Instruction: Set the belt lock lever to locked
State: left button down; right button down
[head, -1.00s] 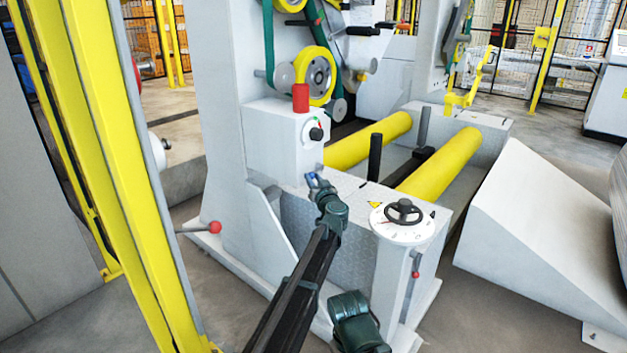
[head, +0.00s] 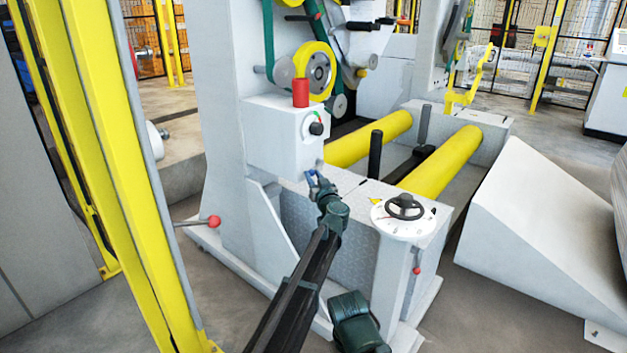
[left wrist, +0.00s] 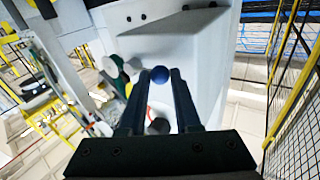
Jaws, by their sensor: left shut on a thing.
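A lever with a blue ball knob (left wrist: 160,74) is at the white machine's left side; I take it as the belt lock lever. In the left wrist view the knob sits between my two dark fingertips. My left gripper (head: 312,180) is shut on the knob, below the white box with the dial. In the head view the fingers cover most of the knob, and the lever's shaft and any lock marking cannot be made out.
A dial box (head: 284,138) with a red cylinder (head: 300,93) is just above the gripper. A black handwheel (head: 404,208) stands to the right. A red-ball lever (head: 212,221) sticks out at lower left. Yellow rollers (head: 440,162) lie behind. Yellow posts (head: 118,150) stand at left.

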pick_arm(q)
jog(key=shift+w+d+f+n+t+y+b, duration=0.2)
jog(key=shift+f+n+t+y+b, duration=0.4)
jog(key=shift+n+b, duration=0.7)
jog(key=shift+w+d+f+n+t+y+b, duration=0.1)
jog(key=shift+w+f+n+t+y+b, duration=0.2)
jog(key=shift+f+n+b, duration=0.9)
jog(key=shift+w+d+f+n+t+y+b, duration=0.15)
jog(key=shift+f+n+t+y+b, duration=0.3)
jog(key=shift+b, duration=1.5)
jog(key=shift+r, duration=0.2)
jog(key=c, duration=0.6)
grip_release()
jog(key=shift+s, duration=0.1)
